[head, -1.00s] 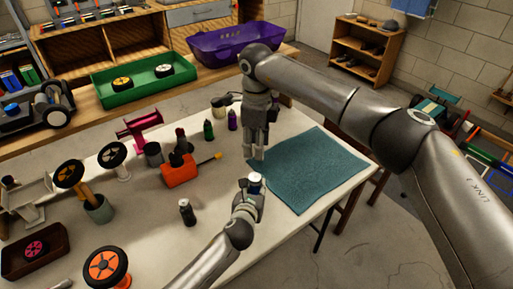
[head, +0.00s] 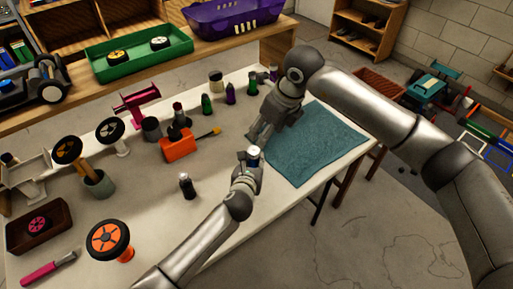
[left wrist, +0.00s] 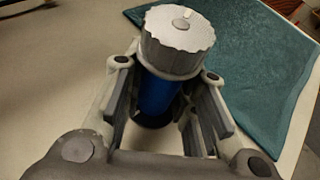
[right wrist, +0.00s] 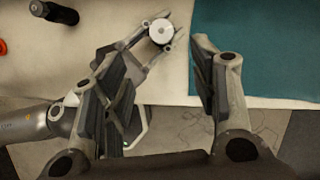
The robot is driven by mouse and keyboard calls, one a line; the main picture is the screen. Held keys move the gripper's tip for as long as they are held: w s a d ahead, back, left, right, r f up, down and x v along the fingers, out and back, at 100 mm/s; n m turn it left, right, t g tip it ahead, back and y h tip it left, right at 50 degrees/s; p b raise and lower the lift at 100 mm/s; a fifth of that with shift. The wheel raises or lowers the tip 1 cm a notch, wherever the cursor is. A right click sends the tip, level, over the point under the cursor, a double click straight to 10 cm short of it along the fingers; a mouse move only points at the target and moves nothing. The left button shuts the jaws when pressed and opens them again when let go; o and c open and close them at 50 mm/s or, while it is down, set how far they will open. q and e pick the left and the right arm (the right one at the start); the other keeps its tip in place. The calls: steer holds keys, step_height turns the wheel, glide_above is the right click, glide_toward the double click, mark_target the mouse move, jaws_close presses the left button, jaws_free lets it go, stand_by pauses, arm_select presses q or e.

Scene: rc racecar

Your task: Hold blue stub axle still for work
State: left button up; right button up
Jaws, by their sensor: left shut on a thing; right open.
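The blue stub axle (left wrist: 155,97) stands between the fingers of my left gripper (left wrist: 165,105), with a grey ridged round cap (left wrist: 178,42) on top. My left gripper is shut on it.
A teal mat (head: 318,145) lies at the table's right end. An orange block (head: 180,147), a dark bottle (head: 187,187), small bottles and several wheels stand to the left. A green tray (head: 140,52) and a purple basket (head: 235,18) are on the back bench.

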mark_target(255, 151)
steer(key=shift+m, duration=0.3)
steer(key=x, duration=1.1)
steer(key=shift+w+f, duration=0.15)
steer(key=shift+f, duration=0.1)
steer(key=shift+c, duration=0.4)
steer(key=c, duration=0.9)
steer(key=shift+c, duration=0.2)
